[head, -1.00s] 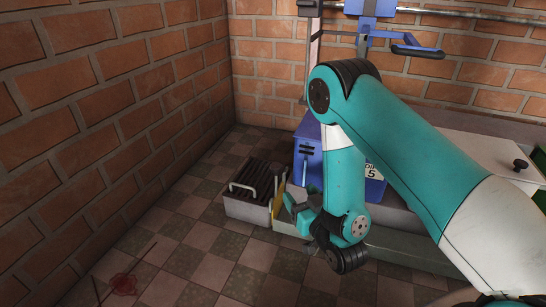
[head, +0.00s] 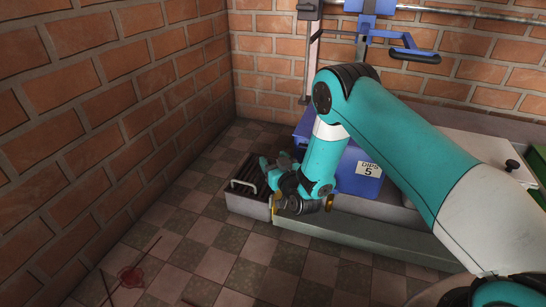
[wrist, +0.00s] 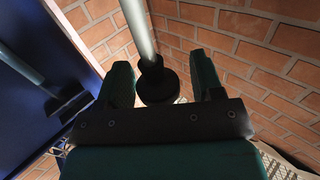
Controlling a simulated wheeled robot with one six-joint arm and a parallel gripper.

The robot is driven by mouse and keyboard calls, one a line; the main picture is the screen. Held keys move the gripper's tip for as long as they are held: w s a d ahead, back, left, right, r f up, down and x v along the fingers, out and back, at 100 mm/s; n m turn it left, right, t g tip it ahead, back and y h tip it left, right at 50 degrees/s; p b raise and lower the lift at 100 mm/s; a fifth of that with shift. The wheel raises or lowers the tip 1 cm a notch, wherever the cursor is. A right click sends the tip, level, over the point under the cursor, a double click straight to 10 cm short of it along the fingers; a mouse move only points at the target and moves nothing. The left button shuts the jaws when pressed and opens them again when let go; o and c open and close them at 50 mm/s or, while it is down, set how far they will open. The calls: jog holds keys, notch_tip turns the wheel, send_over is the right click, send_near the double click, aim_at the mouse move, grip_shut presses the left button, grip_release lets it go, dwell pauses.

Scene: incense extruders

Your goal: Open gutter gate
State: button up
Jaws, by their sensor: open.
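My gripper (head: 273,166) is open beside the left end of the blue box (head: 357,172), above the end of the gutter (head: 365,232). In the wrist view, the two teal fingers (wrist: 160,60) stand apart. A pale rod (wrist: 138,25) with a black round end (wrist: 156,82) shows between them in the picture. I cannot tell whether it touches a finger or lies beyond them, or what it belongs to.
A grey box with a dark slatted grate and a wire handle (head: 243,186) stands left of the gutter. A white lid with a black knob (head: 512,165) is at the right. Brick walls close the left and back.

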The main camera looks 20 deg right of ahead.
jog(key=shift+w, duration=0.35)
jog(key=shift+c, duration=0.2)
grip_shut()
notch_tip(320, 180, up, 4)
jog(key=p, duration=0.4)
jog(key=shift+f, duration=0.1)
jog(key=shift+o, duration=0.2)
grip_release()
jog(key=shift+s, duration=0.1)
